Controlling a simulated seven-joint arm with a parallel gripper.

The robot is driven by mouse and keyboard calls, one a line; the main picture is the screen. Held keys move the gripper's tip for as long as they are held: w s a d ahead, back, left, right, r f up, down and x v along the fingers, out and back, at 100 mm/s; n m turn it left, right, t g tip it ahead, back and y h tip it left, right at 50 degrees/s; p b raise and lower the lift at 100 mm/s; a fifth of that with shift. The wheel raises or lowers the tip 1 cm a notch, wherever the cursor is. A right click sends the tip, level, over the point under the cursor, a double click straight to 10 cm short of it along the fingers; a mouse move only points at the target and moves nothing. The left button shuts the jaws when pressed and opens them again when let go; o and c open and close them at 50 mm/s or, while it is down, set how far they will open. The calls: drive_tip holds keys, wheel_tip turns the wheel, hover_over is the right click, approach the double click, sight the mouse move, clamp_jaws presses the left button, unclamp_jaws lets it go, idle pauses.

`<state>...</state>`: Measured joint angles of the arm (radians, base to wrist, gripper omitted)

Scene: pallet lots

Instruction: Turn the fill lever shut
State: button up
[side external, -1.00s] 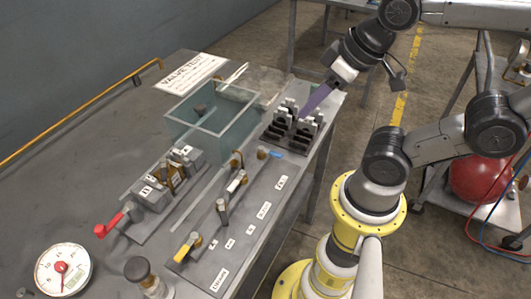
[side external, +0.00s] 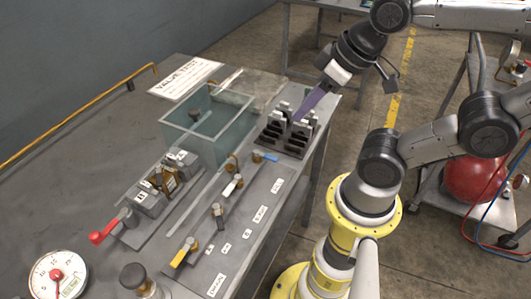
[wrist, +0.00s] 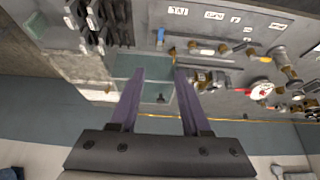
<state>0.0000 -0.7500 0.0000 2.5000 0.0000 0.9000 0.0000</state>
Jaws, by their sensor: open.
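Several levers stand in a row on a grey panel (side external: 240,243): a blue one (side external: 264,157), a white one (side external: 232,186), a dark grey one (side external: 218,213) and a yellow one (side external: 184,253). Small labels lie beside them, too small to read, so I cannot tell which is the fill lever. My gripper (side external: 297,119) is above the black slotted rack, behind and right of the blue lever, apart from all levers. In the wrist view my gripper (wrist: 160,70) has its two purple fingers spread with nothing held between them.
A glass tank (side external: 205,125) stands left of the black rack (side external: 287,133). A clamped valve block with a red lever (side external: 104,233) is left of the panel. A dial gauge (side external: 57,276) and a black-capped fitting (side external: 134,277) are at the front. The left tabletop is clear.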

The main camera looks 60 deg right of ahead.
drive_tip(key=g, duration=0.6)
hover_over(271, 157)
wheel_tip(271, 157, down, 3)
wheel_tip(271, 157, down, 13)
drive_tip(key=shift+f, duration=0.1)
drive_tip(key=shift+c, duration=0.4)
clamp_jaws()
